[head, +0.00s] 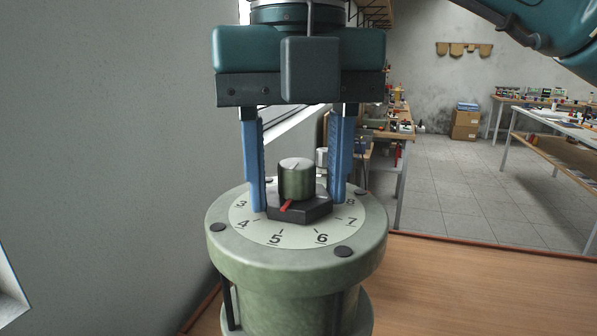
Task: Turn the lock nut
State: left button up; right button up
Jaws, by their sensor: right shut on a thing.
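The dark lock nut (304,212) is a flat hexagon with a red pointer (286,206), which lies between the marks 4 and 5. A grey-green ribbed knob (297,180) stands upright on top of it. Both sit on a white numbered dial (297,237) on top of a round green housing (233,250). My right gripper (301,197) points straight down over the dial, with a blue finger on each side of the nut, shut on it. The far side of the nut is hidden. My left gripper is not in view.
The housing stands on a wooden surface (450,285), bare to the right. A grey wall (110,150) is close on the left. Workbenches (560,150) and cardboard boxes (465,124) are far back at the right.

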jog(key=shift+r, duration=0.1)
dwell(0.3)
jog(key=o, duration=1)
notch_tip(320, 180, up, 13)
jog(key=p, duration=0.4)
